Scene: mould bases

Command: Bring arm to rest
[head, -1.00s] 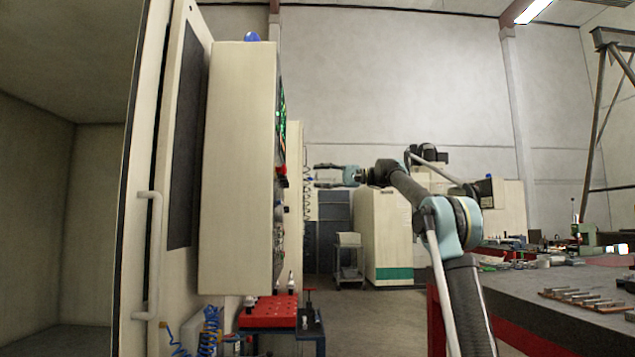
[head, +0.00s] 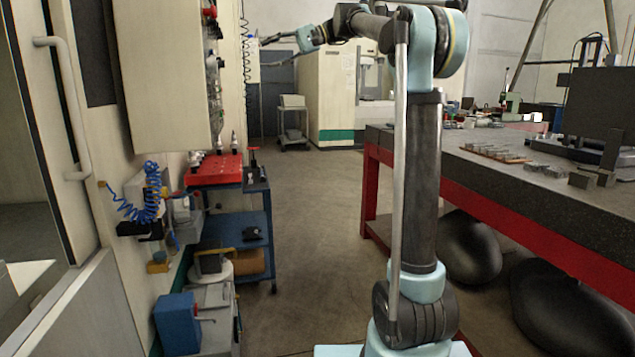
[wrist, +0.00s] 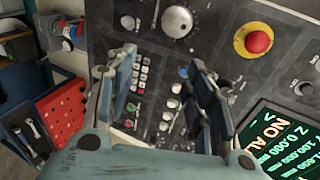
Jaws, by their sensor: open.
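My gripper (head: 262,53) is at the end of my raised arm in the head view, pointing left towards the tall beige machine cabinet. In the wrist view my gripper (wrist: 163,72) has its two fingers apart with nothing between them. Behind the fingers is the grey control panel (wrist: 222,22) with a dial, small buttons, a red emergency button (wrist: 258,40) on a yellow ring and a screen with green text (wrist: 290,140). I cannot tell the exact gap between fingers and panel.
The cabinet (head: 160,80) and a blue cart with a red top (head: 215,170) stand at left. A dark-topped workbench (head: 520,185) with metal parts stands at right. Bare floor (head: 318,215) lies between. A beige machine (head: 325,90) is at the back.

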